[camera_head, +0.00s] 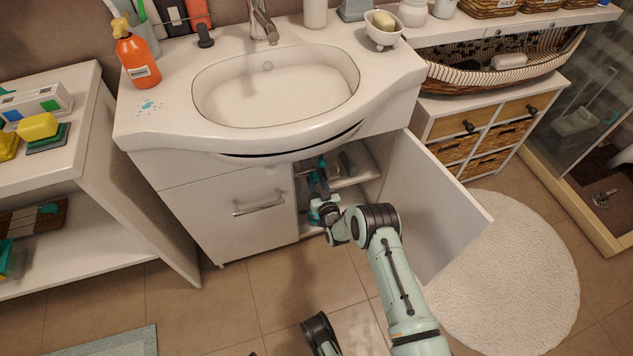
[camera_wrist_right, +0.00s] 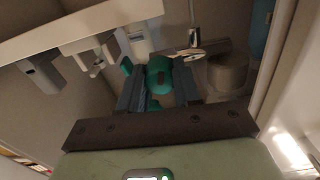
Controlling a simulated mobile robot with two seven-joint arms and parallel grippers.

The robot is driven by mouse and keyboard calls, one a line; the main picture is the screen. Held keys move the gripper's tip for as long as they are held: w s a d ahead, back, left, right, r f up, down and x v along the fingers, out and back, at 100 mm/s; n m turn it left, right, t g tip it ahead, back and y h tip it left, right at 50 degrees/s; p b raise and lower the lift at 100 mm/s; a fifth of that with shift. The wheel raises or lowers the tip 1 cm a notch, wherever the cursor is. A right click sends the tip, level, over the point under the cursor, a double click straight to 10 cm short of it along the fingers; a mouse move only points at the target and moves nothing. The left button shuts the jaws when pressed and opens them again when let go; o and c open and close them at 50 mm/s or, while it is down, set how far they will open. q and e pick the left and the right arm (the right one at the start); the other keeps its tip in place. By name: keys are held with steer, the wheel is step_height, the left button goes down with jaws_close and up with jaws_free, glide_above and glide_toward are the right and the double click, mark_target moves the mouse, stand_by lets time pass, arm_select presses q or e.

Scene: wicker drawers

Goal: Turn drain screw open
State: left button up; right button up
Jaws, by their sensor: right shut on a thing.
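The drain screw appears as a round teal-green piece (camera_wrist_right: 160,70) under the sink, seen in the wrist view between my right gripper's two dark fingers. My right gripper (camera_head: 319,183) reaches through the open cabinet door into the space under the basin. It is shut on the teal screw, with a finger on each side. In the head view the screw is small and mostly hidden by the gripper. How far the screw is turned cannot be told.
The open white cabinet door (camera_head: 437,213) stands just right of my right arm. The closed cabinet front (camera_head: 228,208) is at left, with the sink (camera_head: 275,85) above. Pale containers (camera_wrist_right: 92,56) hang near the screw. A round rug (camera_head: 510,270) lies on the floor.

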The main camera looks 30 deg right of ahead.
arm_select(q)
steer(key=shift+w, duration=0.1)
arm_select(e)
steer(key=shift+n, duration=1.6)
steer(key=shift+n, duration=0.3)
steer(key=o, duration=1.1)
steer(key=shift+c, duration=0.2)
arm_select(q)
steer(key=w+d+r+t+p, duration=0.1)
steer(key=w+r+t+p, duration=0.2)
steer(key=w+r, duration=0.4)
steer(key=shift+w+r+m+p, duration=0.2)
steer(key=shift+w+m+p, duration=0.1)
steer(key=shift+w+p, duration=0.65)
arm_select(e)
steer(key=v, duration=1.3)
steer(key=shift+s, duration=0.25)
arm_select(q)
steer(key=shift+d, duration=0.1)
arm_select(e)
steer(key=shift+f, duration=0.15)
